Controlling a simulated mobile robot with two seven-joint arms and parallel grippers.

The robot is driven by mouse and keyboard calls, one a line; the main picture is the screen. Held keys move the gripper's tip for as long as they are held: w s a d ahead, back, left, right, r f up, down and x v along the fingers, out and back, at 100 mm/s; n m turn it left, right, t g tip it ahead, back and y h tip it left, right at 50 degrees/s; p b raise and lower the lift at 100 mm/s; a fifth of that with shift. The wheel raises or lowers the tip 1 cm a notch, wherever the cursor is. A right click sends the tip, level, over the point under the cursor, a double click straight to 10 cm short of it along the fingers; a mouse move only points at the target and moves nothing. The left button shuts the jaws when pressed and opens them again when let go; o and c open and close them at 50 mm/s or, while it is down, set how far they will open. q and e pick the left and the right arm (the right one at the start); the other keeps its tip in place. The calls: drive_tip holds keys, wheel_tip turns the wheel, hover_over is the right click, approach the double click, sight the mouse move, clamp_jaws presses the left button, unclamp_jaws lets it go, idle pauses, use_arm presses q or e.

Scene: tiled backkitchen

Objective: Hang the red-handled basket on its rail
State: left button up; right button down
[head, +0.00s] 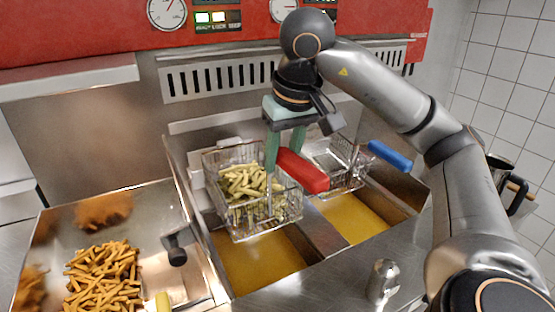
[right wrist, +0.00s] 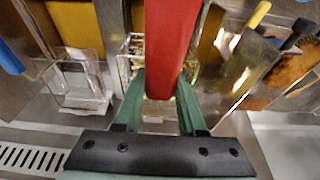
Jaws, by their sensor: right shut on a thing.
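The red-handled basket (head: 248,222) is a wire basket with pale fries in it, above the left oil vat in the head view. Its red handle (head: 302,171) points to the lower right. My right gripper (head: 285,160) is shut on the red handle. In the right wrist view the red handle (right wrist: 170,45) runs between the two green fingers, and the basket lies partly hidden behind it. The slotted rail panel (head: 215,80) is on the back wall behind the basket. I cannot tell whether the basket touches the rail. My left gripper is not in view.
A blue-handled basket (head: 343,168) hangs at the right vat, empty as far as I see. Golden oil (head: 352,222) fills the vats. A steel tray (head: 60,238) with cooked fries is at the left. A steel shaker (head: 383,280) stands at the front.

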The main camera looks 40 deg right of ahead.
drive_tip(key=w, duration=0.1)
drive_tip(key=w+d, duration=0.1)
drive_tip(key=w, duration=0.1)
drive_tip(key=shift+w+b, duration=0.1)
drive_tip(key=shift+b, duration=0.2)
drive_tip(key=shift+w+d+r, duration=0.1)
drive_tip(key=shift+w+d, duration=0.1)
drive_tip(key=shift+w, duration=0.35)
drive_tip(key=shift+w+d, duration=0.15)
drive_tip(key=shift+w, duration=0.4)
drive_tip(key=shift+w+d+p, duration=0.25)
drive_tip(key=shift+w+p, duration=0.25)
drive_tip(key=shift+w, duration=0.35)
drive_tip(key=shift+w+d+p, duration=0.3)
drive_tip(key=shift+w+p, duration=0.25)
drive_tip(key=shift+w, duration=0.3)
drive_tip(key=shift+w+d+p, duration=0.25)
drive_tip(key=shift+w+p, duration=0.25)
drive_tip(key=shift+w, duration=0.35)
drive_tip(key=shift+f, duration=0.2)
drive_tip(key=shift+f, duration=0.5)
drive_tip(key=shift+f+b, duration=0.1)
drive_tip(key=shift+b, duration=0.2)
drive_tip(key=shift+f+b, duration=0.6)
drive_tip(key=shift+f, duration=1.1)
